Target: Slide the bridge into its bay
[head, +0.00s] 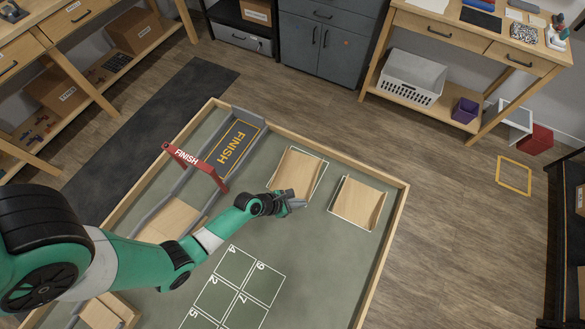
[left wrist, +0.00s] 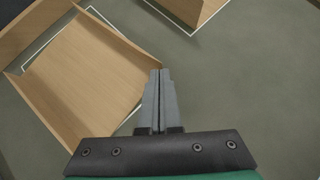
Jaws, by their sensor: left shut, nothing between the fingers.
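Two light wooden pieces lie on the green floor of the walled arena, each by a white outline. The left one (head: 297,172) is nearest my gripper; the right one (head: 358,203) lies apart from it. I cannot tell by looks which is the bridge. In the left wrist view the near piece (left wrist: 90,70) has a raised wall and lies askew to its white outline, which shows beyond its edges. The other piece (left wrist: 192,8) is cut off at the top. My left gripper (head: 303,204) is shut and empty at the near piece's lower edge; contact is unclear. My right gripper is out of view.
A grey-walled track with a FINISH panel (head: 232,144) and a red FINISH arch (head: 193,164) stands left of the pieces. The wooden arena rim (head: 397,213) runs beyond them. Numbered white squares (head: 233,268) mark the open floor in front.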

